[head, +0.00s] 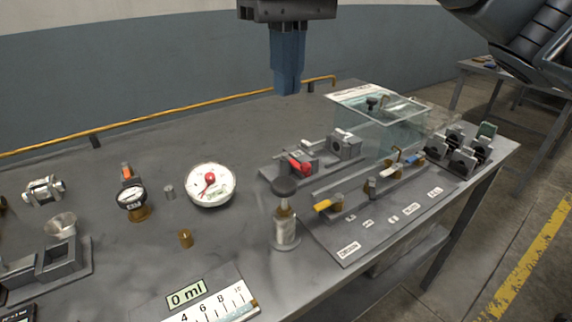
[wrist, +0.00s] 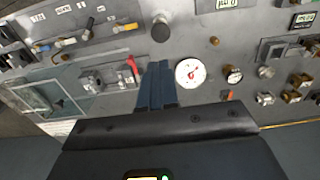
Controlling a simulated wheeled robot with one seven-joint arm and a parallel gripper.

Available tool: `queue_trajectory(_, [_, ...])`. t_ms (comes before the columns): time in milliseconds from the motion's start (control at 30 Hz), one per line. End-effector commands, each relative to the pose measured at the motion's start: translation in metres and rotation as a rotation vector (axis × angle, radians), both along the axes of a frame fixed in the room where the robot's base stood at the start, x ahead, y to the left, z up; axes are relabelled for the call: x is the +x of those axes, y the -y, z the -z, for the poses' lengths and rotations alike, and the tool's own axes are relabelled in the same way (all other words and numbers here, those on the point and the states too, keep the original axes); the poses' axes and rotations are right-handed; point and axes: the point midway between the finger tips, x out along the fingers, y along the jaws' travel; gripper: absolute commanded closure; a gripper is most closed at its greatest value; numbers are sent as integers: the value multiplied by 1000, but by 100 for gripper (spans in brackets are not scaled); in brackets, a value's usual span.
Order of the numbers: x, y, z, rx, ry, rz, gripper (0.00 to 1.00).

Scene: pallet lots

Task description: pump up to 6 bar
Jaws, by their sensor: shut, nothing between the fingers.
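The hand pump (head: 285,230) stands upright near the table's front edge, with a round dark knob on top of a light cylinder. Its knob (wrist: 161,31) shows from above in the wrist view. The white round gauge (head: 210,187) lies left of the pump; its red needle points to the lower left, and its numbers are too small to read. The gauge also shows in the wrist view (wrist: 190,73). My gripper (head: 287,92) has blue fingers that are shut and empty, high above the table behind the pump. The fingers also show in the wrist view (wrist: 157,70).
Right of the pump are a red-handled valve (head: 300,166), a labelled panel (head: 372,225) with a yellow lever, and a clear water tank (head: 385,125). A smaller dark gauge (head: 132,198) stands at left. The back-middle tabletop is clear.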

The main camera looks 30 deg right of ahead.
Motion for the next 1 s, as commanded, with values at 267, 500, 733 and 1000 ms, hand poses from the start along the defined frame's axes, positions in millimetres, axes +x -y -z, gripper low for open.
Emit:
queue_trajectory(267, [0,1,0,-2,-1,1,100])
queue_trajectory(500, [0,0,14,1,-3,1,100])
queue_trajectory(733, [0,0,55,0,-2,2,100])
queue_trajectory(1000, [1,0,107,-1,-2,1,100])
